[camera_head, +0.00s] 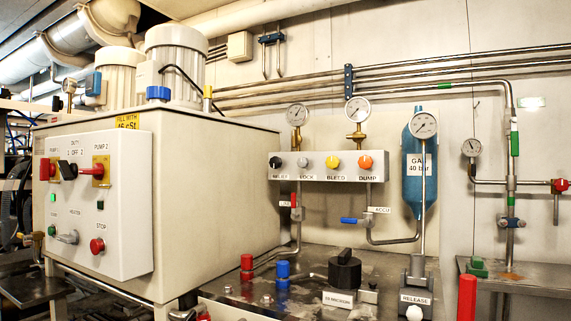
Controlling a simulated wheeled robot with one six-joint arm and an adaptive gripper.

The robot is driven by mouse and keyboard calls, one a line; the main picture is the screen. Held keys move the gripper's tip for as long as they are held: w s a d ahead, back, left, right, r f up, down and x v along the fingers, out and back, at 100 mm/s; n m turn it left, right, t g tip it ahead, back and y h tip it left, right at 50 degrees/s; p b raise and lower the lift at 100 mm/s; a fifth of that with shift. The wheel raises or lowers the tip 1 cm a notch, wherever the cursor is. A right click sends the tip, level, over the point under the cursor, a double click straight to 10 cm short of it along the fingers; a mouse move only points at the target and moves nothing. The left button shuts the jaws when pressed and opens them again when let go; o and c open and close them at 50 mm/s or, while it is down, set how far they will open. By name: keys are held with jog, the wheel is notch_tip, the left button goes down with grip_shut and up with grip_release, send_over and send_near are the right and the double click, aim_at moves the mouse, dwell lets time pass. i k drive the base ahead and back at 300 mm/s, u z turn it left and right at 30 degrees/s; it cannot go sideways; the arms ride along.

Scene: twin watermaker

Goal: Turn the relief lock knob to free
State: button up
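A pale manifold block (318,173) is mounted on the wall at the centre of the head view. Its front carries a row of small round knobs. A black knob (275,162) sits above a label that seems to read RELIEF. A grey-white knob (303,162) sits above the label LOCK. I cannot tell which setting, locked or free, either knob is in. A yellow knob (333,162) is above BLEED and an orange knob (365,162) is above DUMP. My gripper is not in view.
A large cream tank cabinet (215,190) with a control box (110,235) stands at left. Below the manifold are a red-handled valve, a blue lever (349,220) and a bench with a black rotary knob (345,270). A blue accumulator (412,175) and gauges are at right.

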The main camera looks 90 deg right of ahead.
aim_at(302, 162)
jog(key=z, duration=0.05)
jog(key=k, duration=1.05)
jog(key=z, duration=0.15)
